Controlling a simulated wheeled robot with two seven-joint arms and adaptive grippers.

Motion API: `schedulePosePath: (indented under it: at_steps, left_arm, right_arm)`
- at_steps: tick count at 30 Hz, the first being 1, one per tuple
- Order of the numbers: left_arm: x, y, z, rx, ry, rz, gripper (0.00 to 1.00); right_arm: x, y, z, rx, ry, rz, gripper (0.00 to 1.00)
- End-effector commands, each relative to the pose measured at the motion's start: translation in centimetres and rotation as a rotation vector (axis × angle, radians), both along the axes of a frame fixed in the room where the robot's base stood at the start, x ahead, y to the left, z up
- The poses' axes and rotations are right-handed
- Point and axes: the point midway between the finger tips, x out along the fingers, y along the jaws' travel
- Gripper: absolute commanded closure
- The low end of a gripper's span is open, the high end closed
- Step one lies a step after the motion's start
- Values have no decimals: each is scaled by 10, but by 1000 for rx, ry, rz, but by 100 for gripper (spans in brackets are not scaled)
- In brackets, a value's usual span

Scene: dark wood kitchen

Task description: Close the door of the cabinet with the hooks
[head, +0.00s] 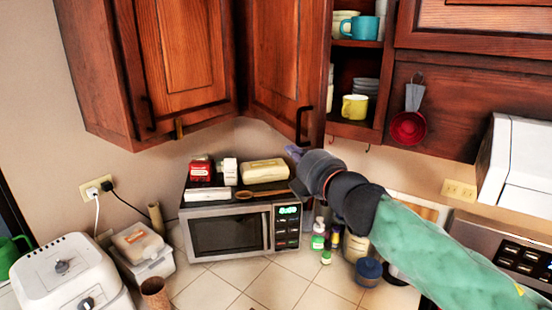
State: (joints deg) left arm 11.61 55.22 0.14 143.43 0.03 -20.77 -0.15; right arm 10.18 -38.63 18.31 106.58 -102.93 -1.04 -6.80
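The cabinet (357,129) with small dark hooks (367,148) under its bottom edge stands open, showing its shelves. A wooden door (284,62) with a dark handle (302,124) is to the left of the opening. My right gripper (296,153) is just below this handle and above the microwave, with a visible gap to the handle. Its purplish fingertips are small and partly hidden by the wrist, so I cannot tell whether they are open or shut. My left gripper is not in view.
A teal mug (360,28) and a yellow mug (354,107) sit on the shelves. A red scoop (408,127) hangs to the right. The microwave (229,233) holds packages and a wooden spoon (262,194). Small bottles (318,236) stand beneath my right arm.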

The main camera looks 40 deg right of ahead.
Motion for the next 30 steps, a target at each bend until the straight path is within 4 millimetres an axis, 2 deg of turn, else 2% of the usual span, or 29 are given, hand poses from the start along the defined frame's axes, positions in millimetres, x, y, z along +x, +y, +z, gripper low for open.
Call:
schedulePosePath:
  at_steps: [17,30]
  left_arm:
    - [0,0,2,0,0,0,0]
    - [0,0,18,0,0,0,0]
  right_arm:
    - [-19,-97,-1,1,7,-8,100]
    - [-19,-181,0,2,6,-4,100]
